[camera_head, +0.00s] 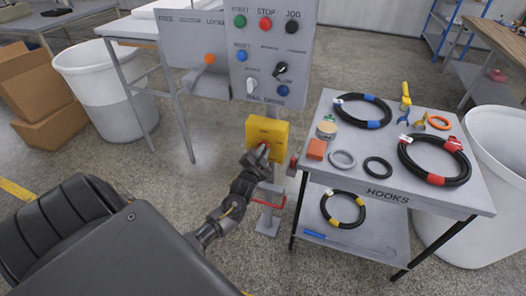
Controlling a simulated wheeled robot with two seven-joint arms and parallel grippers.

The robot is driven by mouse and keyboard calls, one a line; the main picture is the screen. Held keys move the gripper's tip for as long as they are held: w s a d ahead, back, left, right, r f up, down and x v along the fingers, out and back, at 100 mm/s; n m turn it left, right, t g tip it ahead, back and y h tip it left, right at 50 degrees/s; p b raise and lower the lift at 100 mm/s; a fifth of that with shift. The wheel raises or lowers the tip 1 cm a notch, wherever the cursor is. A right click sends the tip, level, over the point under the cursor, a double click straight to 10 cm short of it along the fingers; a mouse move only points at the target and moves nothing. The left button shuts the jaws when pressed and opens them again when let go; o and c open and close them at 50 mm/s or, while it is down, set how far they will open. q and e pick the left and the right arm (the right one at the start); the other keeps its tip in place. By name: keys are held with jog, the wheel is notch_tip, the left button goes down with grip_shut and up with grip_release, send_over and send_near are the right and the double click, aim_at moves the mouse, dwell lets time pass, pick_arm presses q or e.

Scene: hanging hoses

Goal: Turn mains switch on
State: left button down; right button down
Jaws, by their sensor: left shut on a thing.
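The mains switch is a yellow box (280,128) on a grey post below the grey control panel, with a small red part showing at its middle. My left gripper (264,150) reaches up to the front of this box and is shut on the red switch knob. The jaws hide most of the knob, so I cannot tell which way it is turned. My right gripper is not in view.
The control panel (243,66) with buttons and knobs stands above the switch. At right is a grey table (470,196) with coiled hoses and small tools. White bins (92,66) and cardboard boxes (58,126) stand at left. Floor around the post is clear.

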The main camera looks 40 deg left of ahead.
pick_arm(q)
jog(key=c, duration=1.4)
grip_release()
jog(key=shift+c, duration=0.2)
jog(key=b+v, duration=0.1)
jog(key=v, duration=0.9)
jog(key=shift+s+d, duration=0.2)
jog(key=shift+s, duration=0.15)
